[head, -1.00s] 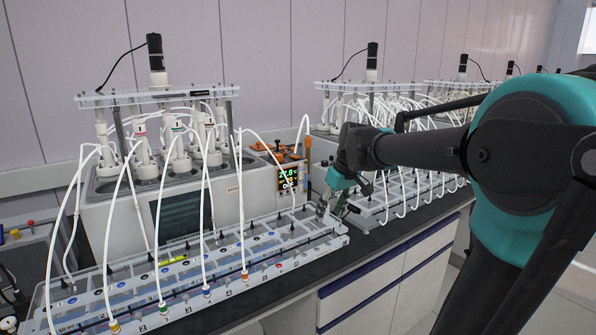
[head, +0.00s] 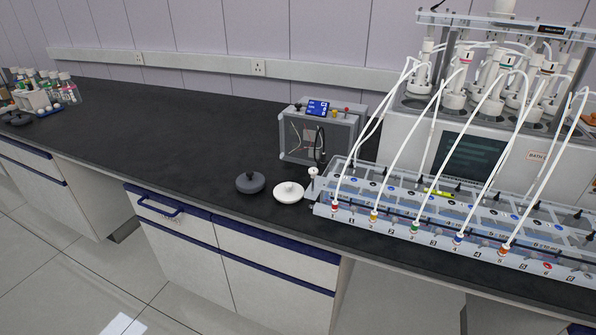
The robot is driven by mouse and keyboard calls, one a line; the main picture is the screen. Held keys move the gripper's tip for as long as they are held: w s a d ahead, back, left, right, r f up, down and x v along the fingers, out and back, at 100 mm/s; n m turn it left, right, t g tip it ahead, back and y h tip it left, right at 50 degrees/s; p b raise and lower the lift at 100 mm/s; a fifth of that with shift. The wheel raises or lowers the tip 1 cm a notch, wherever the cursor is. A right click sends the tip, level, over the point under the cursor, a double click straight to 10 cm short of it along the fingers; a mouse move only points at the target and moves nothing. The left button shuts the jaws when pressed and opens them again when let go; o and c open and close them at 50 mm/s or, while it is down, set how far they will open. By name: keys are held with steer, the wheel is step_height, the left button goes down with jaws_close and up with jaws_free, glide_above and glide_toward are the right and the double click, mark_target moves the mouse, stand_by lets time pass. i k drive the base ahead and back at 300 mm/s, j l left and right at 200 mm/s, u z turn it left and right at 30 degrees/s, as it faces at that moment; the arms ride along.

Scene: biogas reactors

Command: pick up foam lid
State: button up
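Two round lids with knobs lie side by side on the black bench top. One is white (head: 289,193) and the other is dark grey (head: 250,183). The white one looks most like a foam lid, but I cannot tell its material for sure. Both lie flat near the front edge of the bench, left of the tube rack.
The rack (head: 420,238) with white tubes stands right of the lids, close to the white one. A grey box with a blue display (head: 318,133) stands behind them. Bottles (head: 65,88) and dark lids (head: 17,119) are at far left. The bench (head: 170,128) between is clear.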

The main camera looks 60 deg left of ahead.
mark_target(248, 183)
steer(key=u, duration=2.65)
